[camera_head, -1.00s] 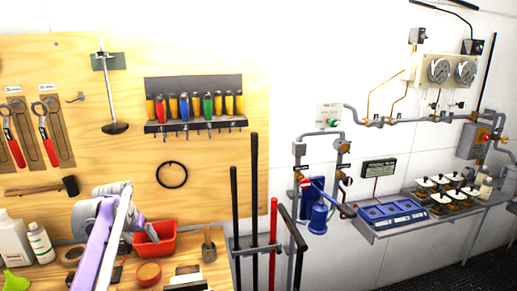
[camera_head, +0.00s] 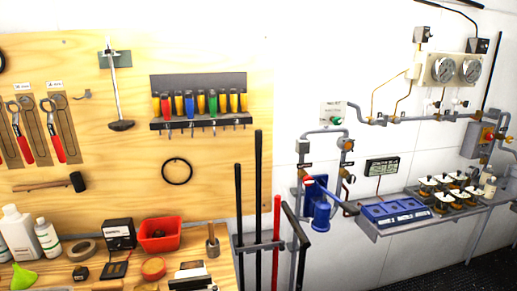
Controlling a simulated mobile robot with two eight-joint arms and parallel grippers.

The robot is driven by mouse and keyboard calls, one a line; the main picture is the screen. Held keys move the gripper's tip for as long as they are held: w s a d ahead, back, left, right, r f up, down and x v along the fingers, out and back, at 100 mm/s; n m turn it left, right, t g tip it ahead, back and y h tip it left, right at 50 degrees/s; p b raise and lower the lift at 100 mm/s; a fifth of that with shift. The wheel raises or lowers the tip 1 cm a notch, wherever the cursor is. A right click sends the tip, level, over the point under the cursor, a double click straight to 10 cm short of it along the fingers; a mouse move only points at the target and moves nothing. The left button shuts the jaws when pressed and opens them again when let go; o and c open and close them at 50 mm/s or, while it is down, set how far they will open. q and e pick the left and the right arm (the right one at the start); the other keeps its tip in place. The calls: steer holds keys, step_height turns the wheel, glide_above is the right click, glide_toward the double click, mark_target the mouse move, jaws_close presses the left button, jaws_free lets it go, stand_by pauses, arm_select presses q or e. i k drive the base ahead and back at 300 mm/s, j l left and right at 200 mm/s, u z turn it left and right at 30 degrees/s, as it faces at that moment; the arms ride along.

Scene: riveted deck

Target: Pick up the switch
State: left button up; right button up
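I cannot tell for sure which thing is the switch. On the wooden workbench at lower left are a small black block (camera_head: 80,273), a flat dark piece (camera_head: 114,270) and a black box with a pale label (camera_head: 119,233). On the wall are a white box with a green button (camera_head: 334,113) and a grey box with a red knob on yellow (camera_head: 488,135). Neither of my grippers shows in the head view, so their state is hidden.
The bench also holds a red bin (camera_head: 160,235), a tape roll (camera_head: 81,250), white bottles (camera_head: 18,232) and a green funnel (camera_head: 23,275). Upright bars stand in a rack (camera_head: 258,241) at the bench's right end. A metal shelf (camera_head: 375,233) carries a blue tray.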

mark_target(82, 273)
steer(key=u, duration=1.55)
steer(key=i+j, duration=0.65)
steer(key=j, duration=0.25)
steer(key=i+j+z, duration=0.1)
steer(key=i+j, duration=0.55)
steer(key=j, duration=0.25)
steer(key=i+j, duration=0.3)
steer(key=j, duration=0.15)
